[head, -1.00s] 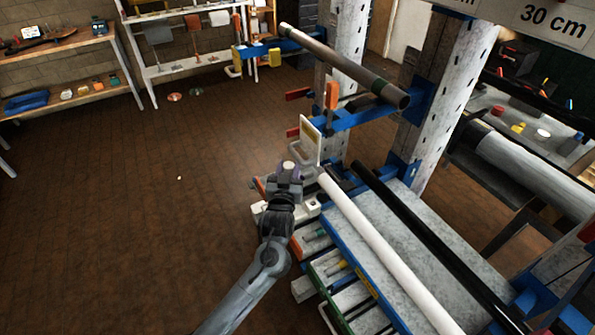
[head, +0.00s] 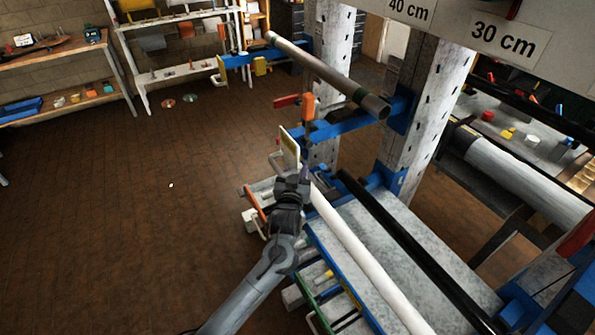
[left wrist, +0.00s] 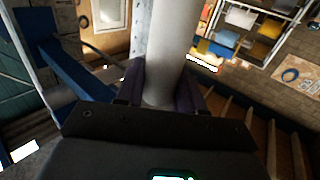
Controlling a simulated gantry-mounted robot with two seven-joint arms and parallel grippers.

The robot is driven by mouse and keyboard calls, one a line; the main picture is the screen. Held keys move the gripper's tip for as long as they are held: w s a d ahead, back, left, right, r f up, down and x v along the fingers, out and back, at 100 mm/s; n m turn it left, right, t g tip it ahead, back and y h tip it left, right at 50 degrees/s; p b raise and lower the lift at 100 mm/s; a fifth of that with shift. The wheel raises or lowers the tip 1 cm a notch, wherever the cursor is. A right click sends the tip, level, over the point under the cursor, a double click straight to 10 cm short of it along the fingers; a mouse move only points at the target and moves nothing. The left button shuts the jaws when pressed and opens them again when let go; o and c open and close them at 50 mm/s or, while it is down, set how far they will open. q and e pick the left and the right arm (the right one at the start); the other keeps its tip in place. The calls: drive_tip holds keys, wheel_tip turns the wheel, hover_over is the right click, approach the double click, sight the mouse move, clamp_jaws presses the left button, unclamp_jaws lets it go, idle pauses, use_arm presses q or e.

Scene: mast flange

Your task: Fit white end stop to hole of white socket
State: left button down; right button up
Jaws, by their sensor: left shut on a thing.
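My left gripper (head: 303,174) is at the near left of the rack, by the upper end of a long white tube (head: 365,262). In the left wrist view, the two dark fingers of this gripper (left wrist: 160,92) are shut on a pale, rounded cylindrical piece, which I take for the white end stop (left wrist: 168,45). In the head view the gripper hides that piece. The tube end, seemingly the white socket, is beside the fingers and partly covered. I cannot tell whether the two touch. My right gripper is not in view.
A black tube (head: 412,240) lies parallel to the white one on the grey slab. A grey pipe (head: 330,72) rests higher on blue brackets, with an orange clamp handle (head: 308,105) near it. A white upright plate (head: 290,149) stands just behind the gripper.

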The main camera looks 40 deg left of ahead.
use_arm(q)
drive_tip(key=shift+f, duration=0.15)
drive_tip(key=shift+w+f+b, duration=0.15)
drive_tip(key=shift+f+b, duration=0.75)
drive_tip(key=shift+b, duration=0.15)
drive_tip(key=shift+f+b, duration=1.85)
drive_tip(key=shift+p, duration=0.4)
drive_tip(key=shift+p, duration=0.3)
drive_tip(key=shift+p, duration=0.35)
drive_tip(key=shift+f, duration=0.2)
